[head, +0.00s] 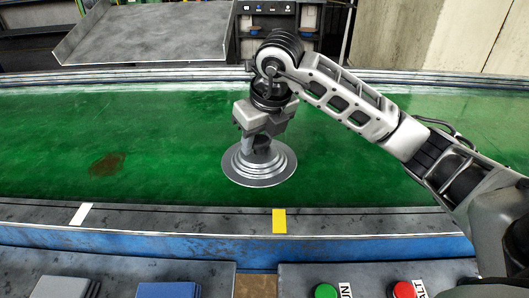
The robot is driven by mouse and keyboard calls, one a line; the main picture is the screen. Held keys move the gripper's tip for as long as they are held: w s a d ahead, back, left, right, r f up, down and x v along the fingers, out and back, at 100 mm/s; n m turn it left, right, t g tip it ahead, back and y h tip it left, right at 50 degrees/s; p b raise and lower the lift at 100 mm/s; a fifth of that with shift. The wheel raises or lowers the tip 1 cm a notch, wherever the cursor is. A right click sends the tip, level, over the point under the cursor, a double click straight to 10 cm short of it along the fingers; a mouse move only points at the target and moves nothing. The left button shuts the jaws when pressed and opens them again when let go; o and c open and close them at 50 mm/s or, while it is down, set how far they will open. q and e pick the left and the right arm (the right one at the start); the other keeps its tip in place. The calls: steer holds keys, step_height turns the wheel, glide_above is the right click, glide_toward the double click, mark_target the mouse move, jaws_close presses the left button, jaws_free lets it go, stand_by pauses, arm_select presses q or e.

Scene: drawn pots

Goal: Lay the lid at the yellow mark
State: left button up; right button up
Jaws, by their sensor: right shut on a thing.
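A round, stepped silver lid (246,174) is at the green surface, just behind the yellow mark and slightly to its left. The yellow mark (279,221) is on the grey front rail. My right gripper (262,142) points down over the lid and is shut on its dark knob at the top centre. The fingers largely hide the knob. I cannot tell whether the lid's rim touches the green surface or is slightly above it. My left gripper is not in view.
A white mark (81,214) is on the front rail (170,217) at left. The green surface (160,130) is clear apart from a brown stain (107,163). A green button (326,291) and a red button (404,289) are at the front. A grey tray (146,35) stands behind.

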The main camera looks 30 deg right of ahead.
mark_target(264, 155)
steer(key=shift+w+d+f, duration=0.3)
steer(key=shift+d+f, duration=0.15)
steer(key=shift+f, duration=0.15)
steer(key=shift+w+d+f, duration=0.3)
steer(key=shift+d+f, duration=0.1)
steer(key=shift+f, duration=0.2)
steer(key=f, duration=0.2)
steer(key=f+p, duration=0.1)
steer(key=shift+w+d, duration=0.2)
steer(key=shift+d, duration=0.1)
steer(key=shift+f, duration=0.45)
steer(key=shift+f, duration=0.15)
steer(key=o, duration=1)
steer(key=shift+o, duration=0.2)
steer(key=v, duration=1.2)
steer(key=shift+b, duration=0.3)
